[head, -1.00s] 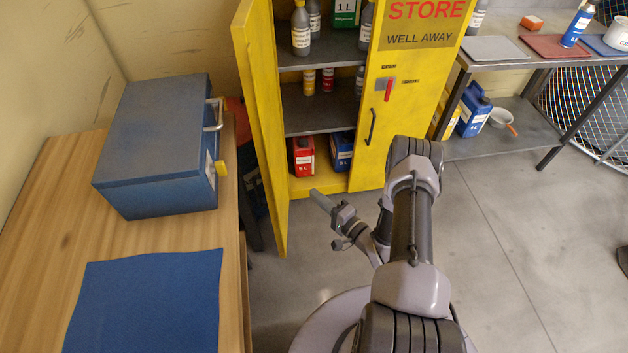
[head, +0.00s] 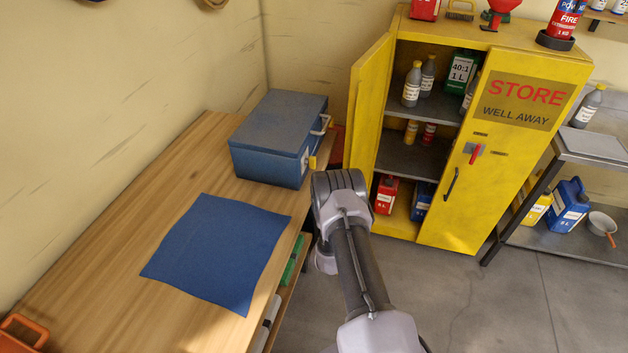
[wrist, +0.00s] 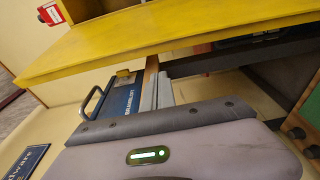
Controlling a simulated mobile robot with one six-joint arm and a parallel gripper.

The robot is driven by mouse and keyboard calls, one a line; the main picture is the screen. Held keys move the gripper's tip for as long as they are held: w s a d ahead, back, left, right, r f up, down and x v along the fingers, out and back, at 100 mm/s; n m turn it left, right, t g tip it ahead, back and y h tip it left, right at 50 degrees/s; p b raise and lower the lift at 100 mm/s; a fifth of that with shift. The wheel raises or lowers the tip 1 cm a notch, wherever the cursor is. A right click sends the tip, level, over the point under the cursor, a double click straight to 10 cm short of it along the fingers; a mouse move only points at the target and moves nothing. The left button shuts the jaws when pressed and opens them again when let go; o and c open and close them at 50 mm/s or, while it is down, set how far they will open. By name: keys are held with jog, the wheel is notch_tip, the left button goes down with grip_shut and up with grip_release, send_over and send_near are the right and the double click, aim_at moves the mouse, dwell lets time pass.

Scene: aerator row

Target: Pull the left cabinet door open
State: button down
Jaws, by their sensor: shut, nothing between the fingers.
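The yellow cabinet's left door (head: 368,110) stands swung out to the left, and the shelves behind it are exposed. In the wrist view, a broad yellow panel (wrist: 170,42), which looks like this door, crosses the upper part at a slant. My gripper (wrist: 163,90) is shut and empty below that panel; I cannot tell whether it touches it. In the head view my arm hides the gripper. The cabinet's right door (head: 497,150) is closed, with a black handle (head: 451,184) and a red latch (head: 475,152).
A wooden bench (head: 185,165) on the left carries a blue toolbox (head: 275,140) and a blue mat (head: 220,250). Bottles and canisters stand inside the cabinet. A metal rack (head: 560,235) is at the right. Grey floor (head: 450,305) is clear in front of the cabinet.

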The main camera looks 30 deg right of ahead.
jog(key=b+x, duration=0.3)
jog(key=x, duration=0.6)
jog(key=shift+w+d, duration=0.2)
jog(key=shift+d, duration=0.2)
jog(key=shift+f, duration=0.1)
